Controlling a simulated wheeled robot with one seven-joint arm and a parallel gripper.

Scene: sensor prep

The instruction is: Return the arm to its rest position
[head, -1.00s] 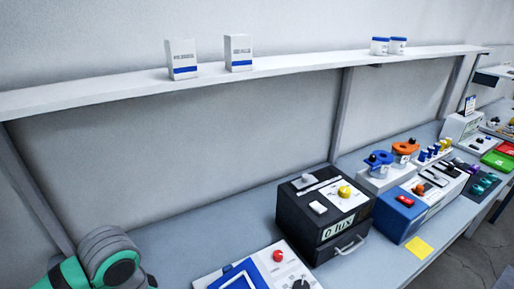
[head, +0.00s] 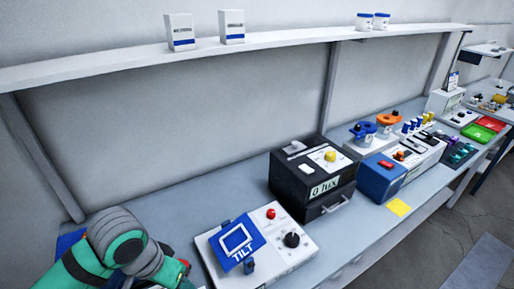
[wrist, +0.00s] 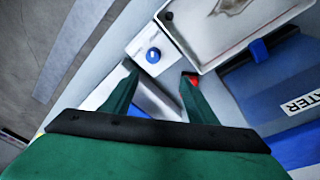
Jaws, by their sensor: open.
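My gripper (wrist: 158,88) shows in the wrist view with its two green fingers spread apart and nothing held between them. Beyond the fingertips is a white unit with a blue knob (wrist: 153,55), and a small red part (wrist: 191,77) lies by the right fingertip. In the head view my green and grey arm (head: 125,240) is bent low over the left end of the bench. Its fingers cannot be made out there.
A white panel with a blue TILT screen (head: 238,243) stands right of my arm. Beyond it are a black lux box (head: 310,185) and a blue-sided unit (head: 380,178). A shelf (head: 270,48) runs above. A blue WATER-like labelled box (wrist: 275,95) is right of my fingers.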

